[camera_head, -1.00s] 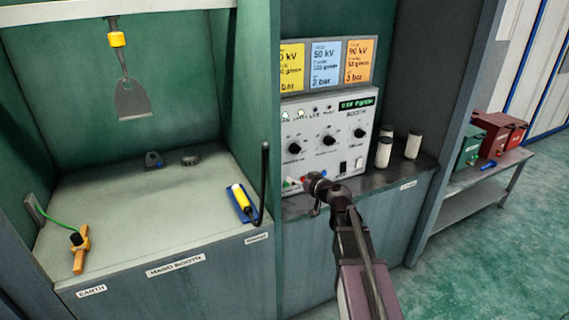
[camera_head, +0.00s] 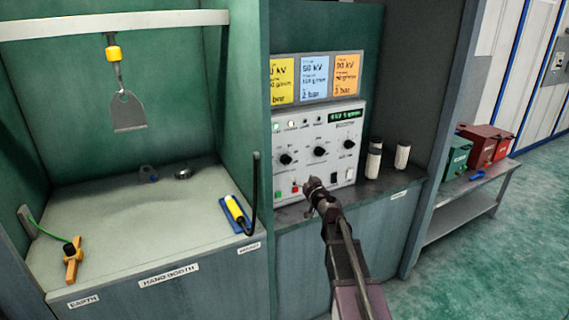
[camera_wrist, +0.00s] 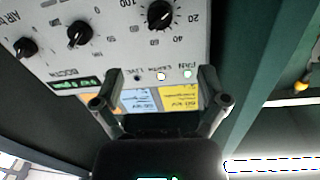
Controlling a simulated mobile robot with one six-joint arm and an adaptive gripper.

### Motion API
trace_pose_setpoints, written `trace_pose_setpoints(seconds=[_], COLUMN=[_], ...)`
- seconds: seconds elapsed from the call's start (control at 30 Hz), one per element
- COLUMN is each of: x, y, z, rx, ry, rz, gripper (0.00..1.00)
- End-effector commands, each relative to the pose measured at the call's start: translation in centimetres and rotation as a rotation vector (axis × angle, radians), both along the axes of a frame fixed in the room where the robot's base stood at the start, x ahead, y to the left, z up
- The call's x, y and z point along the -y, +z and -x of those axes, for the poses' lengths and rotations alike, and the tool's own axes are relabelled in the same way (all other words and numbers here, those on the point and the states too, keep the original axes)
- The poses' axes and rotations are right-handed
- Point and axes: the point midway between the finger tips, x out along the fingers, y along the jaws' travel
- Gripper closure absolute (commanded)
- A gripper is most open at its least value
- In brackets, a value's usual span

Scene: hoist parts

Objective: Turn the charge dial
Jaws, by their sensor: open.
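A grey control unit (camera_head: 335,172) stands on the right-hand counter and has three black dials in a row: the left dial (camera_head: 285,158), the middle dial (camera_head: 319,151) and the right dial (camera_head: 348,144). I cannot read which one is labelled charge. My gripper (camera_head: 312,184) is in front of the unit's lower part, below the dials. In the wrist view the panel is upside down; my gripper (camera_wrist: 161,103) is open and empty there. The left dial (camera_wrist: 160,14), with a numbered scale, is at the top edge, apart from the fingers.
Yellow, blue and orange cards (camera_head: 314,78) stand above the unit. Two white-topped cylinders (camera_head: 374,160) stand to its right. At left is a booth with a hanging metal plate (camera_head: 127,110), a yellow-and-blue tool (camera_head: 237,215) and an orange clamp (camera_head: 73,262). A bench holds red and green boxes (camera_head: 485,145).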

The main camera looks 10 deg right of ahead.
Motion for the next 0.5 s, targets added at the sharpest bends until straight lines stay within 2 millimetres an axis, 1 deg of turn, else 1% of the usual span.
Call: trace_pose_setpoints(seconds=[0.27,0.5], x=[-0.7,-1.5], y=[0.0,0.0], z=[-2.7,-6.2], rx=[-0.001,-0.001], ry=[0.003,0.002], rz=[0.0,0.0], gripper=[0.07,0.07])
